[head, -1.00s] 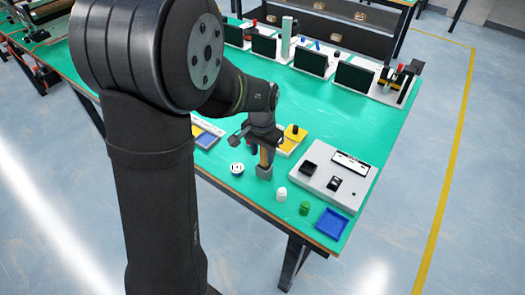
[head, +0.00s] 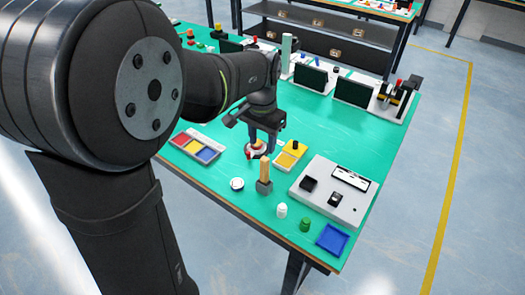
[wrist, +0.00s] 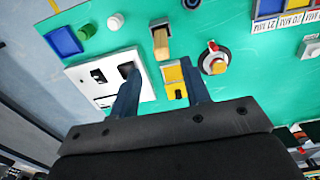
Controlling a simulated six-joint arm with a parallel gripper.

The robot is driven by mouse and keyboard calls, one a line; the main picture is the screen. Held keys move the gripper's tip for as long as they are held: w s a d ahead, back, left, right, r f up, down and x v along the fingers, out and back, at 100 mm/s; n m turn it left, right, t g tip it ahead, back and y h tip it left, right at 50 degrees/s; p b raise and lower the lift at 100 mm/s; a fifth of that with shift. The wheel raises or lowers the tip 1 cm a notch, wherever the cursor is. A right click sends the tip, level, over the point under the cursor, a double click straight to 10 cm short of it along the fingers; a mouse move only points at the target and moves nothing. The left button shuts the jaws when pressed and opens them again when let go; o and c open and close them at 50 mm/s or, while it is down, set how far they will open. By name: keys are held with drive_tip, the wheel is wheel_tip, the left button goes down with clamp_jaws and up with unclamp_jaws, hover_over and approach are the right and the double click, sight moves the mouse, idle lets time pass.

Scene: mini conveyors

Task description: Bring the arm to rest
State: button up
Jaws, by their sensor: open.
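My gripper (head: 263,140) hangs above the green table (head: 345,140), with its two dark fingers apart and nothing between them. It also shows in the wrist view (wrist: 160,72). A wooden-handled block with a grey base (head: 264,178) stands upright on the table, in front of the gripper and apart from it. The same block shows in the wrist view (wrist: 162,42) beyond the fingertips. My arm covers the left part of the head view and hides some of the table.
Near the gripper are a red-and-white round piece (head: 257,150), a yellow tray (head: 289,155) and a tray with coloured compartments (head: 197,147). A grey panel box (head: 330,195), white jar (head: 282,210), green jar (head: 305,225) and blue tray (head: 332,239) line the right front. Dark screens (head: 354,91) stand behind.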

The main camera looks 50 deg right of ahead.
sight(263, 161)
drive_tip(key=shift+r, duration=0.4)
drive_tip(key=shift+f, duration=0.1)
wheel_tip(263, 161, down, 11)
drive_tip(key=shift+f, duration=0.2)
drive_tip(key=shift+d, duration=0.15)
drive_tip(key=shift+r, duration=1.75)
